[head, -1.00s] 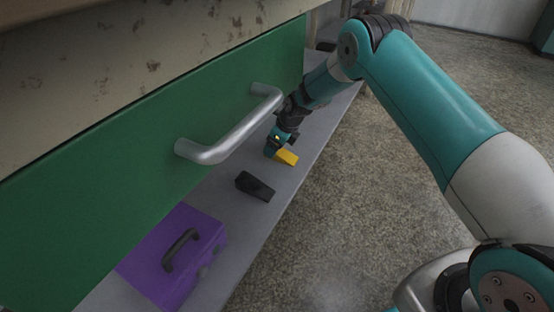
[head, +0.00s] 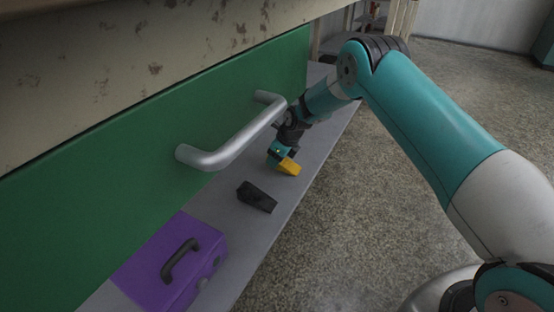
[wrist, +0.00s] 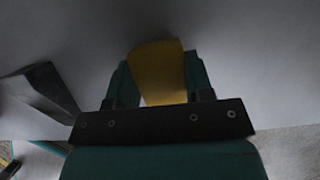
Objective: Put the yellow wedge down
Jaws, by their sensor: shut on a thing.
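The yellow wedge (head: 288,166) is at my gripper (head: 279,155) in the head view, over the grey shelf (head: 262,225) below the green drawer front. In the wrist view the yellow wedge (wrist: 159,72) sits between the two teal fingers of my gripper (wrist: 158,80), which is shut on it. Its lower part is hidden behind the dark gripper bar. I cannot tell whether the wedge touches the shelf or is just above it.
A black wedge (head: 257,197) lies on the shelf nearer me, and it also shows at the left of the wrist view (wrist: 46,88). A purple case (head: 160,265) stands closer still. The drawer's silver handle (head: 235,143) juts out above the shelf. Bare shelf lies around the wedge.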

